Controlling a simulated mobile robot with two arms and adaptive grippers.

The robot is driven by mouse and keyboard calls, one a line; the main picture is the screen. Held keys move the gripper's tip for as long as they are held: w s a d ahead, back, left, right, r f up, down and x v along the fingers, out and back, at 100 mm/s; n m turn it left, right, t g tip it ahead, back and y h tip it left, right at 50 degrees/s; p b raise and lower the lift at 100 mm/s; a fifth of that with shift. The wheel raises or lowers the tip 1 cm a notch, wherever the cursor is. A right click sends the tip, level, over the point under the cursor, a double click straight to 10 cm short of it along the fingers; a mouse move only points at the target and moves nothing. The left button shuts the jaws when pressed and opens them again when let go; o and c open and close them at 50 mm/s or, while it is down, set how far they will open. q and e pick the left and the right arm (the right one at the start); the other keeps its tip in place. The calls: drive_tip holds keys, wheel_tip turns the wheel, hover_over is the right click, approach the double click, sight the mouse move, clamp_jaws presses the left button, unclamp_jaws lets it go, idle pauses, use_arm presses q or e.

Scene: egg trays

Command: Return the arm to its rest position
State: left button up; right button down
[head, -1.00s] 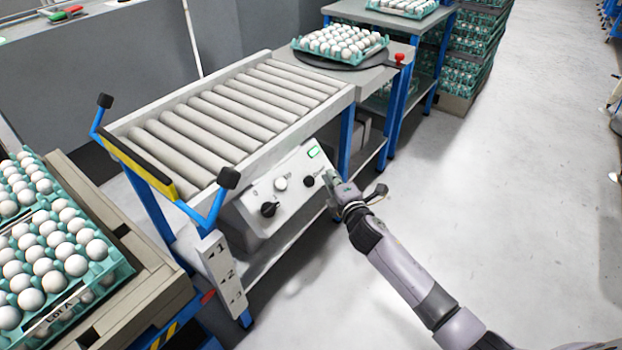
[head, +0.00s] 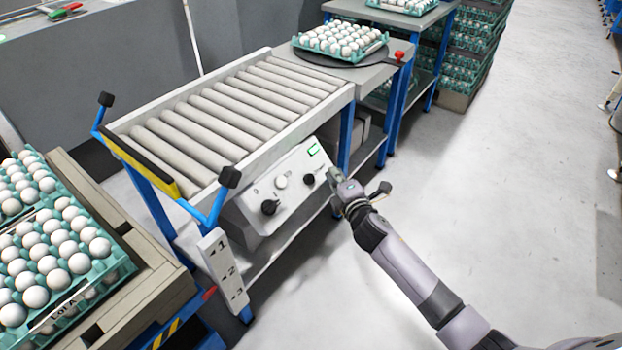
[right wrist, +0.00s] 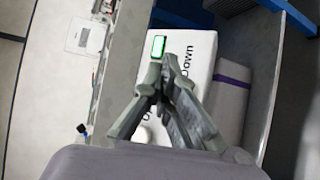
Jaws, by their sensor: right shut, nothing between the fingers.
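My right gripper (head: 334,178) is shut and empty in the head view. It is at the right end of the white control box (head: 262,190) under the roller conveyor, close to the black knob (head: 309,179). My right arm reaches in from the lower right. In the right wrist view the closed fingers (right wrist: 168,62) point at the control box (right wrist: 203,50), with the green-framed display (right wrist: 158,46) just beyond their tips. The picture does not settle whether they touch the box. My left gripper is not in view.
The roller conveyor (head: 160,113) stands in the middle. Egg trays (head: 122,265) sit on a cart at the left. Another egg tray (head: 381,39) rests on a dark round plate behind. Stacked green crates (head: 470,60) stand at the back.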

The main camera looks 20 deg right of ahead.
drive_tip(key=shift+f, duration=0.1)
